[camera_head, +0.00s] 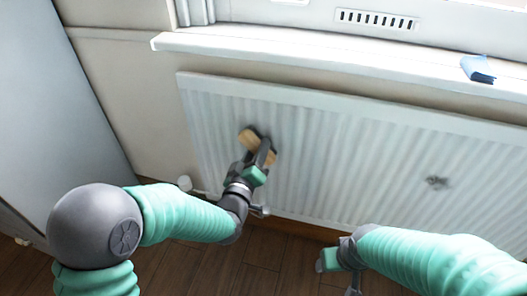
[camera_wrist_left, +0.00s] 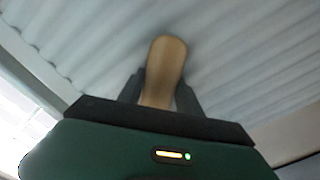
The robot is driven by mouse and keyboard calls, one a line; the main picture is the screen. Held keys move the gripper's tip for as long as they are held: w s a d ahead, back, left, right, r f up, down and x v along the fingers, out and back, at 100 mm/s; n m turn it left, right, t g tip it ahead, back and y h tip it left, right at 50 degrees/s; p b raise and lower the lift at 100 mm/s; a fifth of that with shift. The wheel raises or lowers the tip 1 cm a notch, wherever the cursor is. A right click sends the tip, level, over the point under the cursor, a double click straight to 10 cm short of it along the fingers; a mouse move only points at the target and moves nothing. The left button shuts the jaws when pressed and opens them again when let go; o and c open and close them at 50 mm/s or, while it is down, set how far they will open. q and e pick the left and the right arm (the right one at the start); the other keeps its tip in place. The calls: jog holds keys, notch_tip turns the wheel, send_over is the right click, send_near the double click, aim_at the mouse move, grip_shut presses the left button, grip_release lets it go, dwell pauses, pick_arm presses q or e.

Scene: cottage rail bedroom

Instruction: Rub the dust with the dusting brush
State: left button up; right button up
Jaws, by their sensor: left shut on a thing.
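My left gripper (camera_head: 262,158) is shut on the dusting brush (camera_head: 252,147), in front of the left part of the white ribbed radiator (camera_head: 330,160). The brush has a light wooden body and a dark edge; whether it touches the radiator I cannot tell. In the left wrist view the wooden brush handle (camera_wrist_left: 165,65) stands between the two dark fingers. A grey dust patch (camera_head: 438,182) shows on the right part of the radiator, well apart from the brush. My right gripper (camera_head: 335,262) is low, near the floor below the radiator; its fingers do not show clearly.
A white window sill (camera_head: 330,62) juts out above the radiator, with a blue cloth-like item (camera_head: 478,68) on its right end. A radiator valve (camera_head: 185,183) sits at the lower left. A pale grey panel (camera_head: 50,90) stands at the left. The floor (camera_head: 200,268) is dark wood.

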aim_at(298, 144)
pick_arm(q)
jog(key=shift+r+p, duration=0.7)
jog(key=shift+r, duration=0.2)
jog(key=shift+s+d+f, duration=0.1)
jog(key=shift+s+d, duration=0.05)
jog(key=shift+d, duration=0.4)
jog(key=shift+s+d, duration=0.15)
jog(key=shift+d, duration=0.35)
jog(key=shift+s+d, duration=0.25)
jog(key=shift+d, duration=0.65)
jog(key=shift+s+d+b, duration=0.15)
jog(key=shift+s+d, duration=0.25)
jog(key=shift+d, duration=0.6)
jog(key=shift+s+d+b, duration=0.1)
jog(key=shift+s+d, duration=0.25)
jog(key=shift+d, duration=0.7)
jog(key=shift+s+d+b, duration=0.15)
jog(key=shift+s+d, duration=0.25)
jog(key=shift+d, duration=0.6)
jog(key=v, duration=0.6)
jog(key=shift+v, duration=1.5)
